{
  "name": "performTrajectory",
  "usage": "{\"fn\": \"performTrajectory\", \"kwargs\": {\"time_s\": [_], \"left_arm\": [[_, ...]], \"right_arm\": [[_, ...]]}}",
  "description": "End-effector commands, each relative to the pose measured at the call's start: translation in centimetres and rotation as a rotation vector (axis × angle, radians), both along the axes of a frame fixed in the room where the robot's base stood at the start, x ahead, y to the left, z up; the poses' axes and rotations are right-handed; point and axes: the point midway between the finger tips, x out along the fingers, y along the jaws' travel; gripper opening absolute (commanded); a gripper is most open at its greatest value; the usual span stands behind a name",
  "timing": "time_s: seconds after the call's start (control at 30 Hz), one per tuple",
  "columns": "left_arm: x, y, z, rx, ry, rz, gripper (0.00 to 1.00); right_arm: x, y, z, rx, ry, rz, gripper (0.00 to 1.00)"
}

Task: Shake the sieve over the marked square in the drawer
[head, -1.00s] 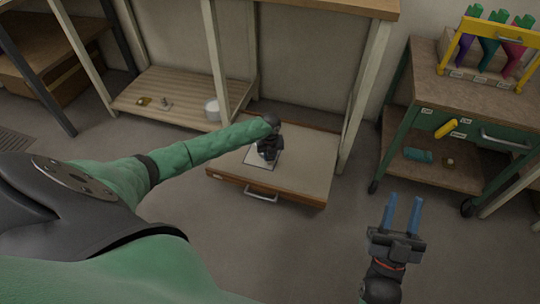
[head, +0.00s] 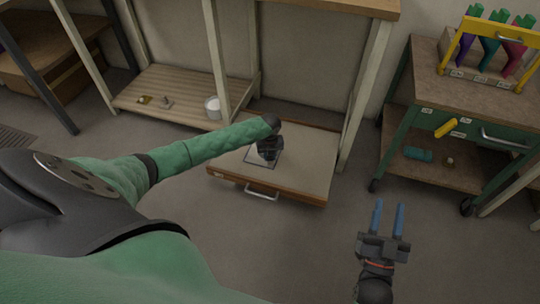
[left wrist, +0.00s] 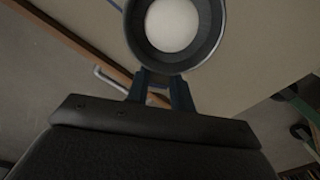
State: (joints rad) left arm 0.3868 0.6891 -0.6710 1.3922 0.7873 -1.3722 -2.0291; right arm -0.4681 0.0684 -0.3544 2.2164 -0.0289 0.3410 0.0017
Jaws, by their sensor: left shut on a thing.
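The drawer (head: 308,165) is pulled out low on the floor side of the bench, its flat inside facing up. The marked square (head: 262,164) shows as a thin outline in its left part, partly covered by my left gripper (head: 268,150). My left gripper is over the square and shut on the sieve. In the left wrist view the sieve (left wrist: 214,30) is a round dark cup with a white disc inside, beyond the fingertips (left wrist: 161,82). In the head view it is mostly hidden. My right gripper (head: 387,218) is open and empty, right of the drawer.
Bench legs (head: 366,90) rise behind the drawer. A slatted shelf (head: 185,92) at left holds a white cup (head: 212,106) and small items. Floor before the drawer is clear.

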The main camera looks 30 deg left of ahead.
Motion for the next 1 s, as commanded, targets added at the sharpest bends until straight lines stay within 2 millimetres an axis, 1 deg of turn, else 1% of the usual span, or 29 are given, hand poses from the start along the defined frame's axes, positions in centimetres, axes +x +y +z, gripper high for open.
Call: {"fn": "performTrajectory", "kwargs": {"time_s": [0.53,1.0], "left_arm": [[-0.5,-0.1,0.0,0.0,0.0,0.0,0.0],[-0.9,-0.2,0.0,-0.001,0.001,0.0,0.0]], "right_arm": [[0.6,0.4,-4.5,-0.034,0.143,0.009,0.36],[0.8,0.7,-8.4,-0.063,0.264,0.017,0.36]]}}
